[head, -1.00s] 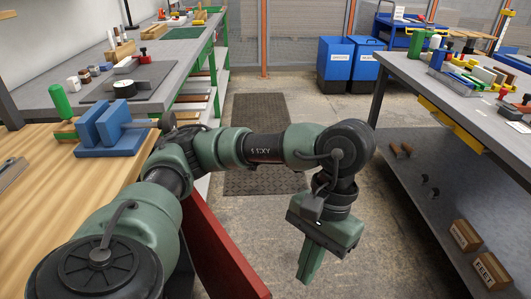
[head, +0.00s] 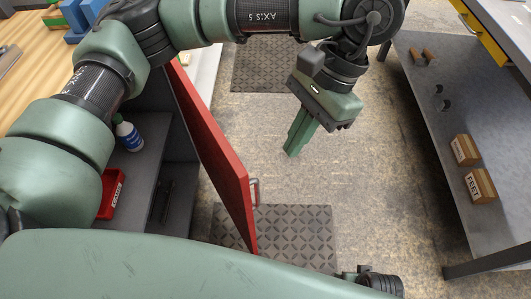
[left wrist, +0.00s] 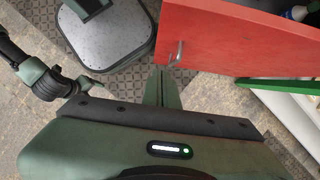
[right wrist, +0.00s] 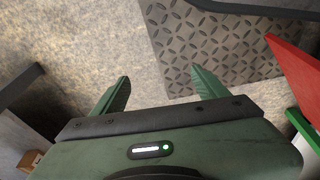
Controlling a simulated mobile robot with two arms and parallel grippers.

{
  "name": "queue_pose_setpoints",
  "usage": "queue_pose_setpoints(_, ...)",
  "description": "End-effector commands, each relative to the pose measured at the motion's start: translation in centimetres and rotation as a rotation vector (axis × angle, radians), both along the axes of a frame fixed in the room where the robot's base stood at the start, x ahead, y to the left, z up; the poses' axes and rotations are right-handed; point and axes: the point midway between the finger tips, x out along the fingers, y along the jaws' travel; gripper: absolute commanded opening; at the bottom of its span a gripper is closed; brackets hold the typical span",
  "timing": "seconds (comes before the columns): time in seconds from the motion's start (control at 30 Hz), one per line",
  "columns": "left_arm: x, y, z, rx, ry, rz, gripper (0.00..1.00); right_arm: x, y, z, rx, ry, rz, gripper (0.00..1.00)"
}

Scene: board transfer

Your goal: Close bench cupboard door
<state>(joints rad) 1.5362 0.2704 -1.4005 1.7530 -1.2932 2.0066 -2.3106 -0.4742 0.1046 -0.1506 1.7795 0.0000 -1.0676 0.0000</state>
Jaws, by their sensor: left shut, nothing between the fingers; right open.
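The red cupboard door (head: 213,150) stands open, swung out from the bench into the aisle. Its metal handle (head: 256,192) is near the free edge. The door and handle (left wrist: 179,54) also show in the left wrist view. My left gripper (head: 294,152) is shut and empty, pointing down on the aisle side of the door, apart from it in the head view. My right gripper (right wrist: 160,82) is open and empty over the floor. The door (right wrist: 296,75) shows at the right edge of the right wrist view.
The open cupboard holds a blue-and-white bottle (head: 128,135) and a red bin (head: 112,194). A dark floor mat (head: 305,228) lies by the door. A second bench with a lower shelf (head: 425,120) and small boxes (head: 480,185) stands right. The aisle floor between is clear.

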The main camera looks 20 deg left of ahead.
Motion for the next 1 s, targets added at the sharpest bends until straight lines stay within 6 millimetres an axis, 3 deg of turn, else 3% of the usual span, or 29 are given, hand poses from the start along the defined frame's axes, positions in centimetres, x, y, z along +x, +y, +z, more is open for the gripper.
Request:
queue_pose_setpoints(0.47, -2.7, 2.5, -8.9, 0.000, 0.004, 0.003, 0.00, 0.5, 0.0, 2.0, 0.001, -0.011, -0.002, 0.74)
queue_pose_setpoints(0.7, -5.1, 4.6, -8.5, -0.001, 0.001, 0.004, 0.00, 0.1, 0.0, 0.5, -0.001, -0.001, -0.001, 0.74)
queue_pose_setpoints(1.0, -5.6, 5.0, -8.5, -0.002, 0.000, 0.004, 0.00, 0.0, 0.0, 0.1, -0.001, 0.000, 0.000, 0.74)
